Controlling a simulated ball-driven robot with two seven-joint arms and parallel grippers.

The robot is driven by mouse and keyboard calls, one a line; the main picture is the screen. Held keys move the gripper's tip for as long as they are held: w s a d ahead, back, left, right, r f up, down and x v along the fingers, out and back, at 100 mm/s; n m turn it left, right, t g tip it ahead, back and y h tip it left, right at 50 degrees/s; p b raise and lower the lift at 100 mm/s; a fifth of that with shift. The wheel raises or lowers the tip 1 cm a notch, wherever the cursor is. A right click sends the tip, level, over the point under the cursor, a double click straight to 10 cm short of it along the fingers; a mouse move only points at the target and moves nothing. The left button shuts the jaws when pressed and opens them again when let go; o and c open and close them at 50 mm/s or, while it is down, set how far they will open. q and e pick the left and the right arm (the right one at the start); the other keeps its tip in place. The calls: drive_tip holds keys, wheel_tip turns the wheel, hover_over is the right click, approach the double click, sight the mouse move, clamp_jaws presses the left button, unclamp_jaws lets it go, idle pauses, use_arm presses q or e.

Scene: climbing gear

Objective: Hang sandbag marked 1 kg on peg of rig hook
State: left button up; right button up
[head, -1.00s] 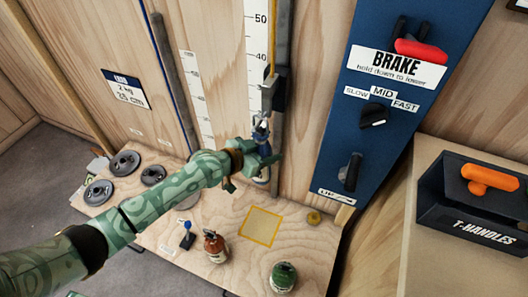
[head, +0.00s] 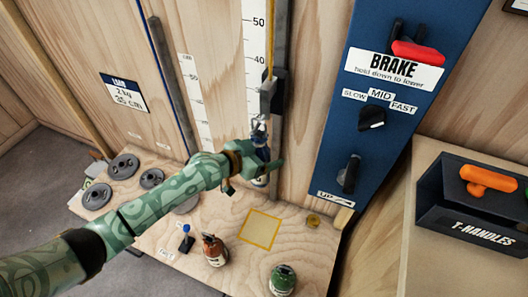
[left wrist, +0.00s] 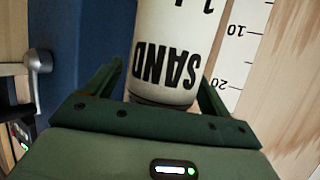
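The sandbag (left wrist: 165,50) is pale with a dark end and stands between my left gripper's fingers in the left wrist view. Its word SAND and part of a 1 show upside down. In the head view the sandbag (head: 260,181) is mostly behind my left gripper (head: 268,168), just below the rig hook (head: 259,128) on the vertical rail. The gripper's fingers are spread on both sides of the bag, with a small gap at the left finger in the wrist view. Whether the bag's loop sits on the peg is too small to tell. My right gripper is out of view.
A blue brake panel (head: 347,150) stands right of the rail. Below, a wooden board (head: 205,257) carries dark weight discs (head: 124,166), a red-brown bag (head: 214,249), a green bag (head: 283,279) and a yellow-outlined square (head: 260,229). A T-handles box (head: 470,222) is at right.

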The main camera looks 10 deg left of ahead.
use_arm(q)
drive_tip(key=shift+s+f, duration=0.1)
drive_tip(key=shift+f, duration=0.1)
drive_tip(key=p+v, duration=0.5)
drive_tip(key=v, duration=1.1)
drive_tip(key=shift+r, duration=0.3)
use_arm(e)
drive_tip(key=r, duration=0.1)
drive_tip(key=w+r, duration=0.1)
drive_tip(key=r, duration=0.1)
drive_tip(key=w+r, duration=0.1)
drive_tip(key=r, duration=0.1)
